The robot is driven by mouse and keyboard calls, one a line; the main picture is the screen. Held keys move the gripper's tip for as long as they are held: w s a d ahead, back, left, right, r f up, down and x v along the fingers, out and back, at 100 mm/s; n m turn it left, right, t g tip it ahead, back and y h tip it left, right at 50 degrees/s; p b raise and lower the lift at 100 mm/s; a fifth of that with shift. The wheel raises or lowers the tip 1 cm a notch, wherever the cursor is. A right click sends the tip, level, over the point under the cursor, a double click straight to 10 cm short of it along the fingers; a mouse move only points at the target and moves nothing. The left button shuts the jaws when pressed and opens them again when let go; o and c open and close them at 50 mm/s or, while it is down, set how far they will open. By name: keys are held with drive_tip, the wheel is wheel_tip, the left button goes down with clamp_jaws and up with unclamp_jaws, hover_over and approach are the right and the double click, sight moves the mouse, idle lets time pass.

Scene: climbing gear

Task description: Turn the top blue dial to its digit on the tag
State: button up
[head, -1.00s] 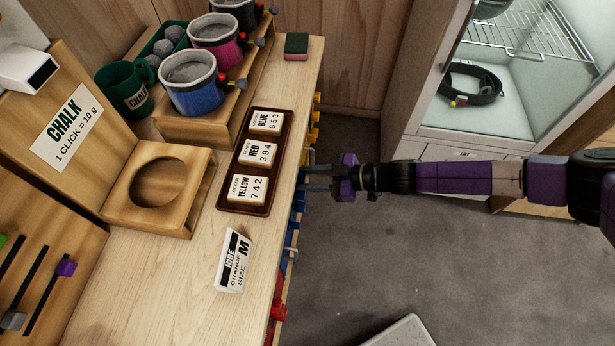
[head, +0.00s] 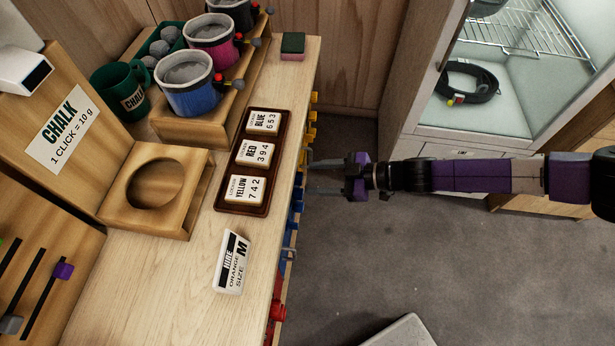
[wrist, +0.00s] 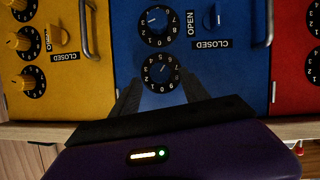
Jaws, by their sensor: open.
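The blue locker front (wrist: 205,75) fills the middle of the wrist view, which shows it upside down. Two black numbered dials show on it. The one nearer the counter edge, the top dial (wrist: 161,72), lies between my finger ends; its pointer setting is hard to read. The other dial (wrist: 158,19) lies farther from that edge. My gripper (wrist: 160,90) is open, with a finger on either side of the top dial; contact cannot be told. In the head view my gripper (head: 312,175) is beside the counter's right edge. The blue tag (head: 264,121) reads 6 5 3.
The yellow locker (wrist: 55,90) and red locker (wrist: 295,70) flank the blue one, with dials and handles. The tag tray (head: 244,207) and an orange-size card (head: 232,262) lie on the counter (head: 180,285). Open floor (head: 370,260) lies to the right.

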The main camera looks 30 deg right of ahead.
drive_tip(key=shift+v, duration=2.15)
